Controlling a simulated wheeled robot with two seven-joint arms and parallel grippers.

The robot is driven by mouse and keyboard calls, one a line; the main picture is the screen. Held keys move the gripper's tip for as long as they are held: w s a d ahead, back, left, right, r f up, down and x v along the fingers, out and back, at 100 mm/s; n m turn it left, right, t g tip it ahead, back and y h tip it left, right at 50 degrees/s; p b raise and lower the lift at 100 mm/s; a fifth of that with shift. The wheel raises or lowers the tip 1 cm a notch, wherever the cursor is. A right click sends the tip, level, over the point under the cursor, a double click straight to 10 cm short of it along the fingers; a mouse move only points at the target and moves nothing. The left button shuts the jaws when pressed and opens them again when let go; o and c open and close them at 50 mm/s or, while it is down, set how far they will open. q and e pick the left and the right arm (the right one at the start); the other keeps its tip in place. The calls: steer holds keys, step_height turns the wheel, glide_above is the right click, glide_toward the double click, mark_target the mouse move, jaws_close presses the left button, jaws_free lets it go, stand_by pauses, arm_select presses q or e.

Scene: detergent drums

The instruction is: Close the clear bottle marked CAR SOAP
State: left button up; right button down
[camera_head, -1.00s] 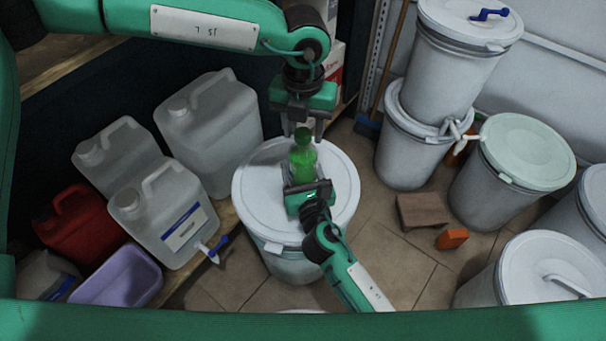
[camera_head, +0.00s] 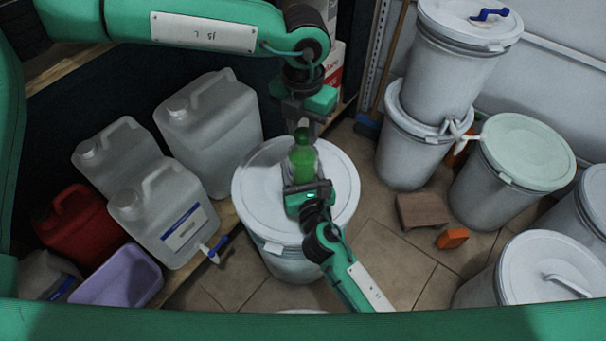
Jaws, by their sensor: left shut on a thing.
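A small clear bottle with green contents (camera_head: 302,163) stands upright on the white lid of a drum (camera_head: 262,170). I cannot read any CAR SOAP marking on it. A dark green cap (camera_head: 302,134) is at the bottle's top. My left gripper (camera_head: 302,126) comes down from above and is shut on the cap; its fingers partly hide it. I cannot tell how the cap sits on the neck. My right gripper (camera_head: 304,184) reaches in from the front at the bottle's lower part. Its fingers are mostly hidden, so its grip is unclear.
Several clear jugs (camera_head: 212,130), a red can (camera_head: 75,226) and a purple tub (camera_head: 120,277) stand at left. White drums stand at right, two stacked (camera_head: 448,75). A brown block (camera_head: 422,210) and an orange block (camera_head: 452,238) lie on the tiled floor.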

arm_select(q)
steer(key=o, duration=1.1)
steer(key=shift+r, duration=2.3)
steer(key=shift+c, duration=0.3)
steer(key=n, duration=0.2)
steer(key=r+n, duration=0.1)
steer(key=n, duration=0.3)
steer(key=shift+r, duration=0.4)
steer(key=n, duration=0.2)
steer(key=r+n, duration=0.1)
steer(key=n, duration=0.3)
steer(key=shift+r, duration=0.35)
steer(key=shift+f, duration=0.15)
steer(key=shift+f, duration=3.9)
